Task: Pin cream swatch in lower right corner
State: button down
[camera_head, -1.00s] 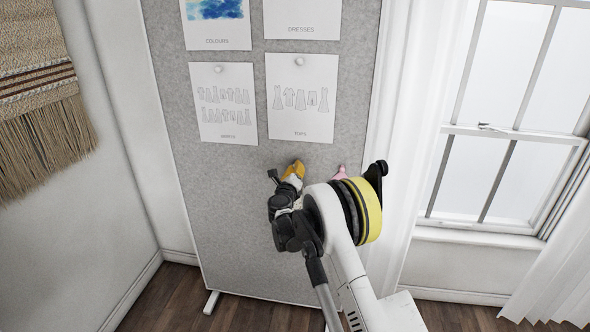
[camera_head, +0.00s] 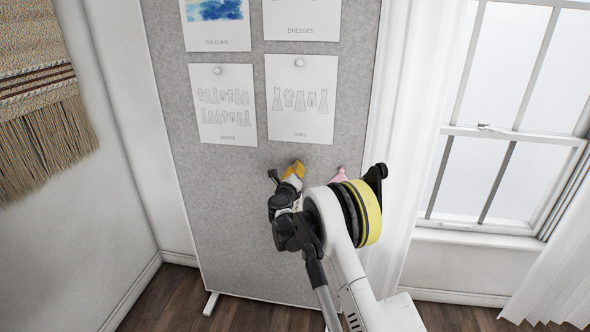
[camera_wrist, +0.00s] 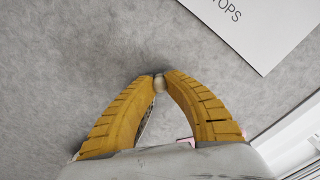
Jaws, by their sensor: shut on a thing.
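My gripper (camera_head: 294,169) is at the grey felt board, below the two lower sheets. In the wrist view, its yellow fingers (camera_wrist: 160,80) are closed at the tips on a small cream, round pin head (camera_wrist: 159,84). The tips are against or very near the board; exact contact cannot be told. A thin pale, patterned strip (camera_wrist: 146,124) shows between the fingers, perhaps the edge of a swatch; most is hidden. The cream swatch cannot be made out clearly in the head view, where my arm covers that part of the board.
The grey board (camera_head: 225,240) stands upright, with its lower left bare. Paper sheets, including the TOPS sheet (camera_head: 301,125), are pinned above. A pink piece (camera_head: 340,174) shows right of my gripper, partly hidden. White curtain (camera_head: 405,130) and window stand to the right.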

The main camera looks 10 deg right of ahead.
jog(key=c, duration=1.4)
grip_release()
